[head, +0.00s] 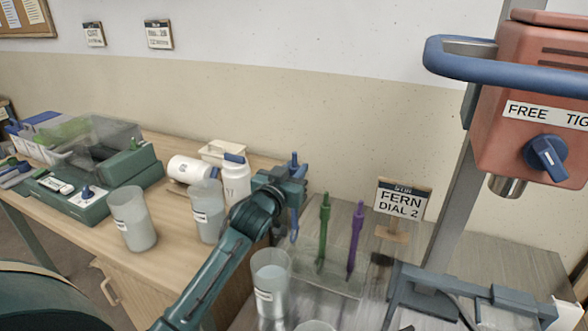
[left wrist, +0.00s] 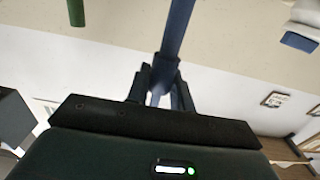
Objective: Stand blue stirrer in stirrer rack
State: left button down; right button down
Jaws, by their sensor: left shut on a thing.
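My left gripper (head: 291,190) is shut on the blue stirrer (head: 294,224), holding it upright near the right end of the wooden table. The stirrer's top shows above the fingers and its lower end below them. In the left wrist view the blue stirrer (left wrist: 178,28) runs up from between the fingers (left wrist: 160,84). The stirrer rack (head: 338,282) is a low clear holder on the grey bench, right of the gripper. A green stirrer (head: 323,232) and a purple stirrer (head: 355,240) stand in it. The blue stirrer is apart from the rack. My right gripper is out of view.
A clear bucket (head: 270,272) stands left of the rack. Behind the rack is a FERN DIAL 2 sign (head: 403,199). A red mixer (head: 530,110) with a blue handle stands at right. Buckets (head: 132,220), white bottles (head: 236,182) and green cases (head: 95,200) occupy the wooden table.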

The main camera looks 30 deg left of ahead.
pick_arm(q)
jog(key=shift+p, duration=0.75)
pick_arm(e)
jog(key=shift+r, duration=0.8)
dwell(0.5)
pick_arm(q)
jog(key=shift+f, duration=0.15)
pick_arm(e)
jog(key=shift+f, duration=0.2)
